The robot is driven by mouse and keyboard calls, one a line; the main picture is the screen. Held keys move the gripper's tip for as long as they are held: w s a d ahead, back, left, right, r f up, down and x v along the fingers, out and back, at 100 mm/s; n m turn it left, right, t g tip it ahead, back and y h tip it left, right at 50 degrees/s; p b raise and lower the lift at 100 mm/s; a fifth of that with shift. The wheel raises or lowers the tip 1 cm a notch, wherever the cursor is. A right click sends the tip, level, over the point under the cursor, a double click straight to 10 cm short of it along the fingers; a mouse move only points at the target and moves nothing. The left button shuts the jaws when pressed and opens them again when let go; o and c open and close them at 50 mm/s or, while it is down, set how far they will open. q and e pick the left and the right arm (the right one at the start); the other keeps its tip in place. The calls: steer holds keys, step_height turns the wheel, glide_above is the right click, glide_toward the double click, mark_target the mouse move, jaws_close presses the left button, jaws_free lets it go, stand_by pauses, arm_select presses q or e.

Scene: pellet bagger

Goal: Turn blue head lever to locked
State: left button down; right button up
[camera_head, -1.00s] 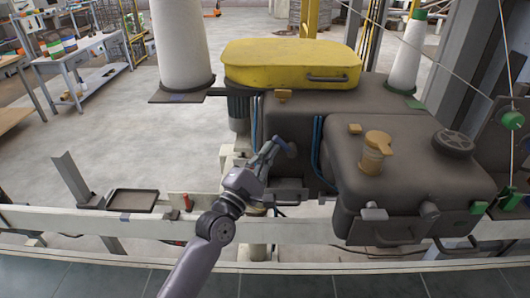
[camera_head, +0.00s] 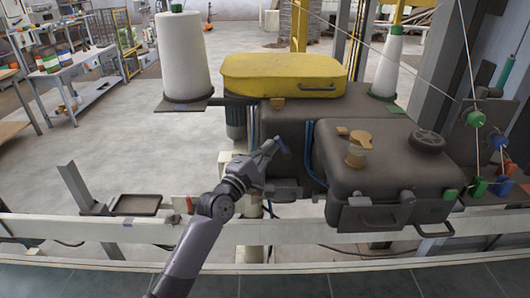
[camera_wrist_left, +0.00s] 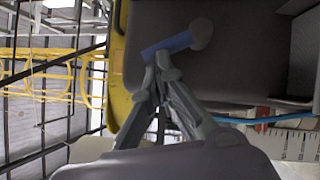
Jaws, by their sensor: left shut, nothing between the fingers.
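The blue head lever (camera_head: 282,146) is a short blue bar on the left face of the dark machine head (camera_head: 290,120). In the left wrist view the lever (camera_wrist_left: 168,46) slants up to the right toward a round grey hub (camera_wrist_left: 201,33). My left gripper (camera_head: 271,147) is at the lever's near end, fingers shut with nothing between them. In the left wrist view its fingertips (camera_wrist_left: 157,68) are just below the lever's left end; I cannot tell if they touch it. My right gripper is not in view.
A yellow cover (camera_head: 283,74) tops the head, with white thread cones (camera_head: 183,60) on both sides. An amber-capped knob (camera_head: 357,150) stands on the front housing. A white rail (camera_head: 100,228) crosses in front. Blue hoses run close right of the lever.

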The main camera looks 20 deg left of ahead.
arm_select(q)
steer(key=shift+r, duration=0.1)
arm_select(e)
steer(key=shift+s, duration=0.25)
arm_select(q)
steer(key=shift+d+m, duration=0.15)
steer(key=shift+m, duration=0.15)
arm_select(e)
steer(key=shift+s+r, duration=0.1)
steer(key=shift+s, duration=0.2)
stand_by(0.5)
